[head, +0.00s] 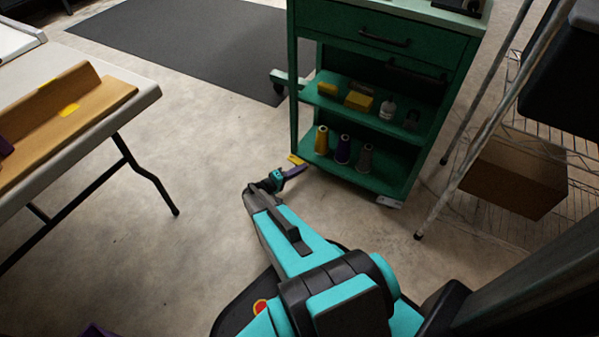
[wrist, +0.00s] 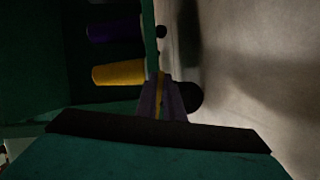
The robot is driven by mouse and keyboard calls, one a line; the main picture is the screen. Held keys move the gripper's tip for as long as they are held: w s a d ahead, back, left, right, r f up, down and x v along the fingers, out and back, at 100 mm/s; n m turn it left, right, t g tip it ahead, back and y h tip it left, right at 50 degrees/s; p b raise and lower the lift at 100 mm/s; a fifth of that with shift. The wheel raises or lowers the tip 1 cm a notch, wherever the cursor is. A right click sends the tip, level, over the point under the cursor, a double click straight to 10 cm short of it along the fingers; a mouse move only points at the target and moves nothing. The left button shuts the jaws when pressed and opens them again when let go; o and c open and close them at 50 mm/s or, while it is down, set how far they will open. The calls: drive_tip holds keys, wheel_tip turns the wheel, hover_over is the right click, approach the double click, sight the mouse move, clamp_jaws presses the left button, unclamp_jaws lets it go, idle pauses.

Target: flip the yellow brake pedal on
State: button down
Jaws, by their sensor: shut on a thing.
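The yellow brake pedal (head: 294,159) is low at the near left corner of the green cart (head: 437,42), close to the floor. My gripper (head: 299,169) reaches down to it. In the wrist view, the purple fingers (wrist: 161,100) are closed around a thin yellow strip of the pedal (wrist: 160,80). Most of the pedal is hidden by the fingers, and its exact tilt cannot be told. A dark round shape, perhaps a caster wheel (wrist: 192,96), is just right of the fingers.
Thread cones in yellow (head: 321,140), purple (head: 343,149) and grey (head: 365,158) stand on the cart's bottom shelf. A folding table (head: 149,93) is at left. A wire rack with a cardboard box (head: 507,176) is at right. The floor left of my arm is clear.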

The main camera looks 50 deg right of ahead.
idle(0.3)
drive_tip(key=c, duration=1.9)
unclamp_jaws()
drive_tip(key=shift+o, duration=0.2)
drive_tip(key=w+a+r+p, duration=0.1)
drive_tip(key=a+p, duration=0.3)
drive_tip(key=a, duration=0.9)
drive_tip(key=shift+w+a, duration=0.3)
drive_tip(key=shift+w, duration=0.15)
drive_tip(key=shift+r, duration=0.25)
